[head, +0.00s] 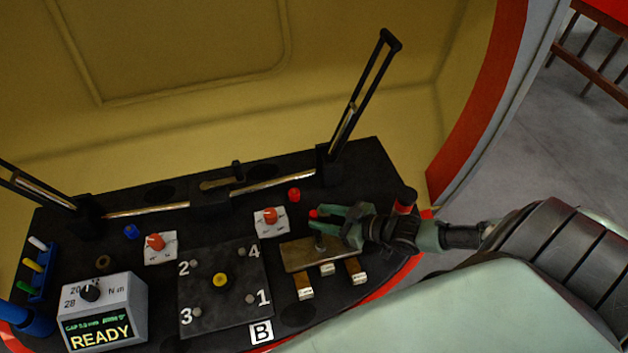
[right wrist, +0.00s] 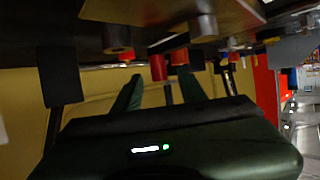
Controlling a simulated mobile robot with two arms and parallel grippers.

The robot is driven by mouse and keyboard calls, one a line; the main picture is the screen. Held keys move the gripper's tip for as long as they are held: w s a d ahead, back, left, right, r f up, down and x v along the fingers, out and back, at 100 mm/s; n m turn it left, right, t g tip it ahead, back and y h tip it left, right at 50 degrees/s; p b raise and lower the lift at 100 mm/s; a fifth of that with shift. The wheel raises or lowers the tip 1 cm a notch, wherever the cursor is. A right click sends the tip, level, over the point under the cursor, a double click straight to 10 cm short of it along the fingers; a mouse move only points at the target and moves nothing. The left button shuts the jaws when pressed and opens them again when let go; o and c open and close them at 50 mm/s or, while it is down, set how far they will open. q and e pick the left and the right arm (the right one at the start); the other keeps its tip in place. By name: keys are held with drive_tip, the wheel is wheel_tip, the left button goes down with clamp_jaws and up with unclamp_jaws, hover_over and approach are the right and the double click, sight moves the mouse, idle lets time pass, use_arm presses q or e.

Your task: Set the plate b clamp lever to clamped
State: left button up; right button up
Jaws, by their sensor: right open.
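The black plate (head: 235,310) beside the white "B" label (head: 261,332) carries the numbers 1 to 4 and a yellow-ringed centre. Two red knobs on white cards stand behind it, a left knob (head: 155,242) and a right knob (head: 270,215). I cannot tell which is the plate b clamp lever, nor read the cards. My right gripper (head: 318,220) is open above the back of a brass plate (head: 296,256), right of the right knob. In the right wrist view, a red cylinder (right wrist: 158,67) shows between its fingers, apparently untouched. My left gripper is out of view.
A torque box (head: 105,312) reading READY stands front left. A brass rod (head: 275,183) crosses the back between black upright frames. A red button (head: 294,194) and a blue one (head: 131,231) sit on the console. A blue rack (head: 38,275) stands far left.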

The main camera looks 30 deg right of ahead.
drive_tip(key=shift+v, duration=2)
